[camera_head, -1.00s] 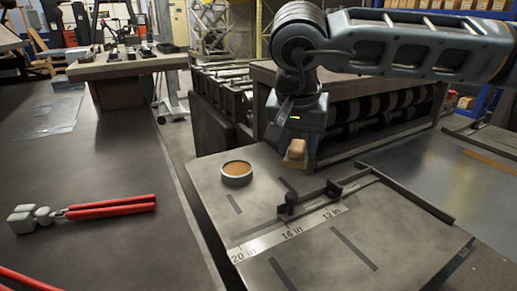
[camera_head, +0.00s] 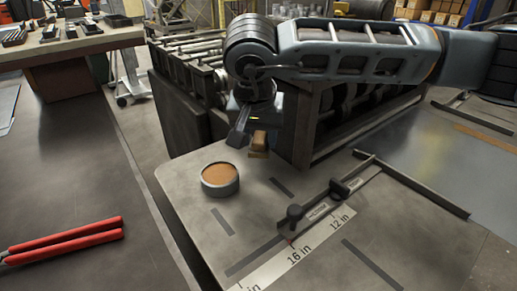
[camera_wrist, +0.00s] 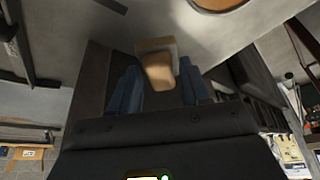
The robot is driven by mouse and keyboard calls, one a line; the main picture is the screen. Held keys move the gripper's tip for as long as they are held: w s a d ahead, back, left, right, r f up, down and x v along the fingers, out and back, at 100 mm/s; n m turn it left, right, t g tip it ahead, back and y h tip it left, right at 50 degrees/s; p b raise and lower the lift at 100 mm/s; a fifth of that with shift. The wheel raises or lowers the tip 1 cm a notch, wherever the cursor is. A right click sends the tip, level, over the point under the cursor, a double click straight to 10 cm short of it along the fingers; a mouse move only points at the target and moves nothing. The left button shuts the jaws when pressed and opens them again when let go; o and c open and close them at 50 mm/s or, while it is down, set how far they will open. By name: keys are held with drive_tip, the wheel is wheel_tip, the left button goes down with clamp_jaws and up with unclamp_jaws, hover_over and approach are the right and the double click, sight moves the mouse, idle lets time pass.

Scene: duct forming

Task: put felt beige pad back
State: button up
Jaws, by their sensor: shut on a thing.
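The beige felt pad (camera_head: 258,146), a small block with a tan-brown upper part, is held in my gripper (camera_head: 249,139) above the far end of the grey worktable. In the wrist view the pad (camera_wrist: 157,66) shows between the two blue fingers of my gripper (camera_wrist: 160,88). A round grey tin (camera_head: 220,187) with an orange-brown top stands on the table, in front and to the left of the pad in the head view. The pad appears clear of the tin. The tin's rim (camera_wrist: 219,7) also shows at the top of the wrist view.
A marked ruler strip (camera_head: 296,254) and a fence with black knobs (camera_head: 338,188) lie on the worktable right of the tin. A roller rack (camera_head: 325,122) stands close behind. Red-handled pliers (camera_head: 66,241) lie on the left table.

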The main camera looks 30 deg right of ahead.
sight(258, 143)
drive_tip(key=shift+f, duration=1.85)
drive_tip(key=shift+f, duration=0.15)
drive_tip(key=o, duration=1.1)
drive_tip(key=shift+s+r, duration=0.1)
drive_tip(key=shift+r, duration=0.25)
drive_tip(key=v, duration=1.1)
drive_tip(key=shift+r+b, duration=0.3)
drive_tip(key=shift+b, duration=0.1)
drive_tip(key=shift+a, duration=0.1)
